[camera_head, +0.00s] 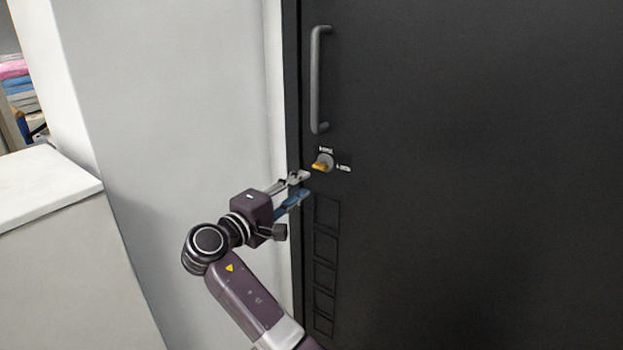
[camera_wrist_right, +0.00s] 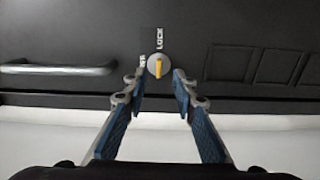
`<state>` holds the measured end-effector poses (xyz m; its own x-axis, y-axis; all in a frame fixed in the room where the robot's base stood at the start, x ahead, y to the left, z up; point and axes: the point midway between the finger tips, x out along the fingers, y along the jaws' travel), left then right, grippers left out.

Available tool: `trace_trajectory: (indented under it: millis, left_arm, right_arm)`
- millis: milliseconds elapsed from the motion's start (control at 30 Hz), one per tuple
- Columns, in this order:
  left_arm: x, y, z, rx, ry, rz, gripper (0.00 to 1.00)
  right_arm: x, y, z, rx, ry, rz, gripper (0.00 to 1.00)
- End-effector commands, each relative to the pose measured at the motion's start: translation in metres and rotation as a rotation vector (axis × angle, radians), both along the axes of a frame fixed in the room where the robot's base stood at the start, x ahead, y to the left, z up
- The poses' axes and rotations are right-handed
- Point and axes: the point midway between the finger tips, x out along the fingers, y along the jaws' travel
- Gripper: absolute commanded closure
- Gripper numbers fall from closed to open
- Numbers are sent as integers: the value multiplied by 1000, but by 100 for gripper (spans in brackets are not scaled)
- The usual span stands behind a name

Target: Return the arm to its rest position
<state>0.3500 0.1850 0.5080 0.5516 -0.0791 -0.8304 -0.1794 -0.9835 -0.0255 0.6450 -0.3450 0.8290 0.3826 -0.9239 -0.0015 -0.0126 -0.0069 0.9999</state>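My right gripper (camera_head: 300,187) is open and empty in front of the black door (camera_head: 480,180), a little below and left of a round lock knob (camera_head: 323,162) with a yellow-orange lever. In the right wrist view, the gripper's two blue-padded fingers (camera_wrist_right: 159,92) are spread apart. The knob (camera_wrist_right: 159,66) shows beyond the fingertips, between them, with its yellow lever lined up toward the "LOCK" label. The fingers appear apart from the knob. My right arm (camera_head: 245,295) reaches up from the bottom of the head view. My left gripper is out of view.
A grey vertical handle (camera_head: 317,80) is on the door above the knob. Several rectangular recessed panels (camera_head: 326,248) run down the door below it. A white wall (camera_head: 180,110) and a white counter (camera_head: 45,190) stand to the left. Folded cloths (camera_head: 16,78) show at the far left.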

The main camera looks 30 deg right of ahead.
Motion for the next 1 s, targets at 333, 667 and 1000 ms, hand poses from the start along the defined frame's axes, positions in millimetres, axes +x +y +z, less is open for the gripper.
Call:
trace_trajectory:
  millis: [333, 667, 1000]
  left_arm:
    - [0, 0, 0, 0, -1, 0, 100]
    - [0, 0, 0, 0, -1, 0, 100]
    - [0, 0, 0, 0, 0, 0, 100]
  right_arm:
    - [-8, 20, 0, 0, 0, -1, 75]
    - [-8, 19, 0, 0, 0, -1, 75]
    - [-24, 15, -98, 208, 32, 104, 75]
